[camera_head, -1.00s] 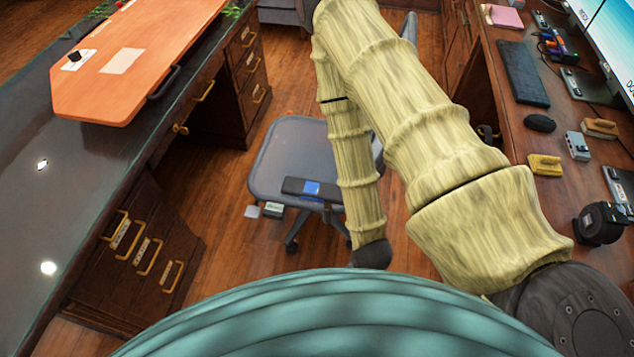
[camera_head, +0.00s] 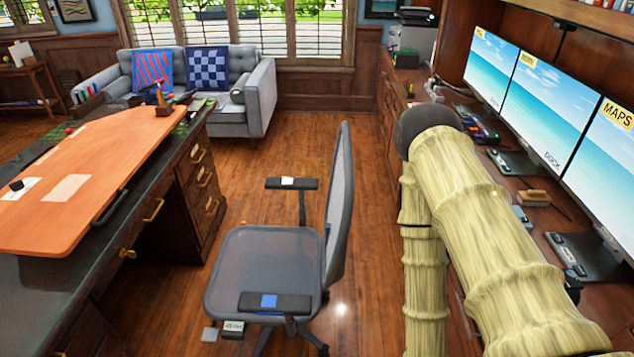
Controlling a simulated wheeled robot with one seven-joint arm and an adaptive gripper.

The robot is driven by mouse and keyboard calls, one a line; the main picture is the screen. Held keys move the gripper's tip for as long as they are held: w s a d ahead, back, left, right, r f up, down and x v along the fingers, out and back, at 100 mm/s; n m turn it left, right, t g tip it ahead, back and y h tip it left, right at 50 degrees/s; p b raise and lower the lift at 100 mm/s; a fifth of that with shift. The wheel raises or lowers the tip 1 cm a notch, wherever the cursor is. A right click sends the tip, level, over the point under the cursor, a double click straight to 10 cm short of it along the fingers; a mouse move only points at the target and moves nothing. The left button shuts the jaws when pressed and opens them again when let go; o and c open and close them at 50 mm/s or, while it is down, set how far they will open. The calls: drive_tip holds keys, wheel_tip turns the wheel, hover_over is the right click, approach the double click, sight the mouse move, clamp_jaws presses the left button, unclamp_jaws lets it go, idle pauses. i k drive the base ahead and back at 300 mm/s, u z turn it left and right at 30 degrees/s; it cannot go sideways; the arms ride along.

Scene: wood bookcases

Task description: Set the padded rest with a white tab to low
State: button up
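The padded rest with a white tab (camera_head: 291,183) is the dark armrest on the far side of a grey office chair (camera_head: 265,268). It stands on a dark upright post (camera_head: 302,208), and its pad looks level. The near armrest (camera_head: 273,303) has a blue tab and sits close to the seat, with less post showing. A small labelled block (camera_head: 233,327) and a grey flap show under the near seat edge; the label is too small to read surely. My arm's pale ribbed links fill the right side. My gripper is not in the frame.
A dark desk with an orange top (camera_head: 75,190) stands left of the chair. A desk with several monitors (camera_head: 549,103) is at the right, partly behind my arm. A grey sofa (camera_head: 240,88) is at the back. Wooden floor (camera_head: 300,145) is clear between sofa and chair.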

sight(301, 184)
drive_tip(key=u, duration=0.5)
drive_tip(key=k, duration=1.2)
drive_tip(key=z, duration=0.25)
drive_tip(key=i, duration=1.55)
drive_tip(key=u, duration=0.45)
